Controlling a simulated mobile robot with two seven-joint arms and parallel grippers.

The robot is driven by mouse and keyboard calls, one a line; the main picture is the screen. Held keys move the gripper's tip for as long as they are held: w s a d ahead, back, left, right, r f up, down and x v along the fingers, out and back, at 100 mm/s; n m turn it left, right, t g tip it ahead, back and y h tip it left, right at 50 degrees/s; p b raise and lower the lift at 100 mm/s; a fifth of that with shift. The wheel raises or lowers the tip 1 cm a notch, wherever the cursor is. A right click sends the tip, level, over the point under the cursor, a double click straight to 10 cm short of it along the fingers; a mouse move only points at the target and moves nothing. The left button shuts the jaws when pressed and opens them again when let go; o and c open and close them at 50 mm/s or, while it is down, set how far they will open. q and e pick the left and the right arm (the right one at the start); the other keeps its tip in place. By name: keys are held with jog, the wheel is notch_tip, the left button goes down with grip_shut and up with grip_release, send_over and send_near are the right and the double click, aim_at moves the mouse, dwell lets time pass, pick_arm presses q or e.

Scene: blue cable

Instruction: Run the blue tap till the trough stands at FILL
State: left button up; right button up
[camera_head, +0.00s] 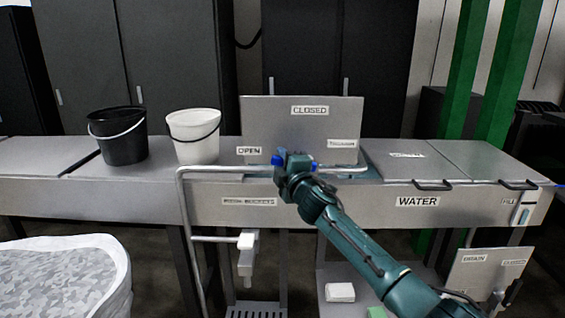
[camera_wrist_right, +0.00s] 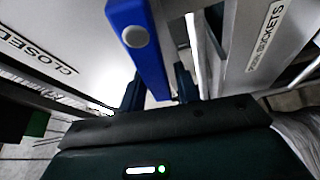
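The blue tap lever (camera_head: 277,160) shows at my right gripper (camera_head: 293,163), in front of a grey panel (camera_head: 285,125) labelled OPEN at left and CLOSED at top; a right-hand label is too small to read. In the right wrist view the blue lever (camera_wrist_right: 135,40) reaches down between the two dark fingertips (camera_wrist_right: 158,90). I cannot tell whether they clamp it. The lever's setting is partly hidden by the gripper. The steel trough (camera_head: 330,205) is marked WATER. A small gauge (camera_head: 523,213) beside the FILL label is at its right end; its level is unclear. My left gripper is out of view.
A black bucket (camera_head: 123,137) and a white bucket (camera_head: 196,135) stand left of the panel. A metal rail (camera_head: 182,230) runs before the trough. A panel labelled DRAIN (camera_head: 485,275) is low at right.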

jog(key=shift+o, duration=0.9)
jog(key=v, duration=1.3)
jog(key=shift+p, duration=0.35)
dwell(5.4)
